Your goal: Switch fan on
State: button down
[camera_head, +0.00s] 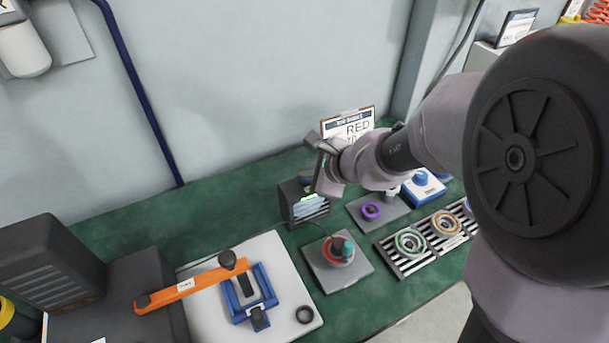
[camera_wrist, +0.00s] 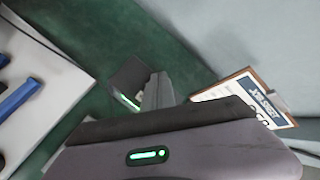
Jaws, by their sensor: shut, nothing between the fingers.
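The switch itself is not clearly visible.
A clipboard sheet (camera_head: 350,124) stands behind my gripper. A grey plate with a red round part (camera_head: 338,250) lies in front. A rack of rings (camera_head: 410,241) is to the right.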

jog(key=shift+r, duration=0.15)
notch_tip(320, 180, up, 7)
jog(key=p, duration=0.6)
jog(key=shift+f, duration=0.2)
